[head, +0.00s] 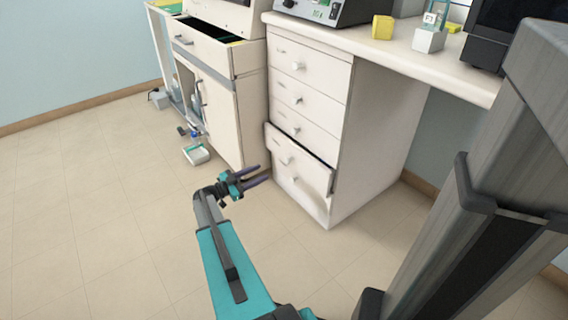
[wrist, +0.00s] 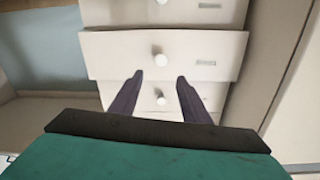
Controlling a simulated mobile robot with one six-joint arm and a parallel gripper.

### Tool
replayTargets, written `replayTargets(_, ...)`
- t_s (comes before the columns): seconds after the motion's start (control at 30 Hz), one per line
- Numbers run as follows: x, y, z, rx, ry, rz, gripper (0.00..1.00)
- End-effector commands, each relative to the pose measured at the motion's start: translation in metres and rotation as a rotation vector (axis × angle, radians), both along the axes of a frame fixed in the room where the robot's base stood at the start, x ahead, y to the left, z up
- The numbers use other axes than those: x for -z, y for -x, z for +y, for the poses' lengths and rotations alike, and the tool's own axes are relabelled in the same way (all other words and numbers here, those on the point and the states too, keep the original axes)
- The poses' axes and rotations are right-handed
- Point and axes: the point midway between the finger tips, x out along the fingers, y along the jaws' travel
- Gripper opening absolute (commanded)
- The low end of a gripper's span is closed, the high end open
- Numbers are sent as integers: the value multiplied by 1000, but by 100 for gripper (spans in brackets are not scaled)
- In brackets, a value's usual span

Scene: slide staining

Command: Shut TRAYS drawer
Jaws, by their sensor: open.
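A white drawer (head: 300,156) low in the drawer column under the bench stands pulled out, with a dark gap along its top edge. Its label cannot be read, so I cannot confirm that it is the TRAYS drawer. In the wrist view a drawer front with a round white knob (wrist: 160,57) juts out ahead of the fingers, likely the same drawer. My gripper (head: 263,173) is open and empty, its two dark fingers pointing at the drawer column from just in front. In the wrist view the fingers (wrist: 158,85) reach up toward the drawer fronts; contact cannot be told.
Closed drawers (head: 309,67) sit above the open one. A cabinet to the left has its top drawer (head: 207,47) pulled out. A small tray (head: 196,154) lies on the floor beside it. The floor (head: 90,190) to the left is clear.

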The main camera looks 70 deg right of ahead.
Motion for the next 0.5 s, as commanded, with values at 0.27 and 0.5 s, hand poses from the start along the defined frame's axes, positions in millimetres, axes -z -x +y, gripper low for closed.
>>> replayTargets(0.27, 2, 14, -20, 1, 1, 0, 43)
replayTargets(0.5, 3, 34, -48, 0, 1, -2, 43)
